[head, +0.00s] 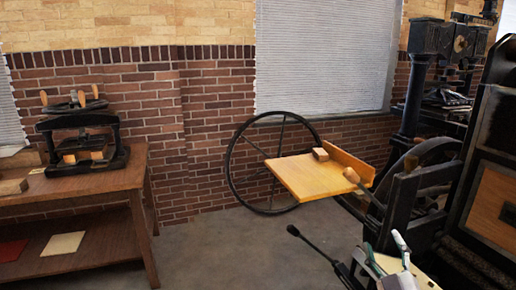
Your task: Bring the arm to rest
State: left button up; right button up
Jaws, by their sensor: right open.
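My right gripper (385,250) is at the bottom right of the head view, partly cut off by the lower edge. Its two fingers point up and stand apart, and I see nothing between them. It is in front of the large black press (400,200) at the right. I cannot tell whether it touches the press. My left gripper is not in view.
A yellow wooden board (300,178) juts left from the press, near a large black wheel (231,165). A black lever (315,248) sticks out low. At left, a brown table (110,180) holds a small black press (85,140). The floor between is clear.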

jog(key=s+f+m+g+h, duration=0.3)
jog(key=s+f+m+g, duration=0.5)
jog(key=f, duration=0.9)
jog(key=s+a+f+n+g+y, duration=0.1)
jog(key=s+a+f+g, duration=0.2)
jog(key=s, duration=0.4)
jog(key=s+a+f+g+y, duration=0.1)
jog(key=s+a+f+g, duration=0.2)
jog(key=s, duration=0.5)
jog(key=s+a+f+n+g+y, duration=0.1)
jog(key=s+a+f+g+y, duration=0.1)
jog(key=s+f+g, duration=0.35)
jog(key=s+f+p, duration=0.3)
jog(key=f, duration=1.7)
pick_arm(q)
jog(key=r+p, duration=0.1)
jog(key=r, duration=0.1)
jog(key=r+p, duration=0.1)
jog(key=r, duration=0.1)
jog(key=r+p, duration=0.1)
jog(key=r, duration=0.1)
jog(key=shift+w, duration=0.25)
pick_arm(e)
jog(key=s+d+f+g, duration=0.1)
jog(key=s+d+f, duration=0.2)
jog(key=s+f, duration=1)
jog(key=s, duration=0.4)
jog(key=shift+d+f+h, duration=0.2)
jog(key=shift+f+h, duration=0.1)
jog(key=shift+f, duration=0.05)
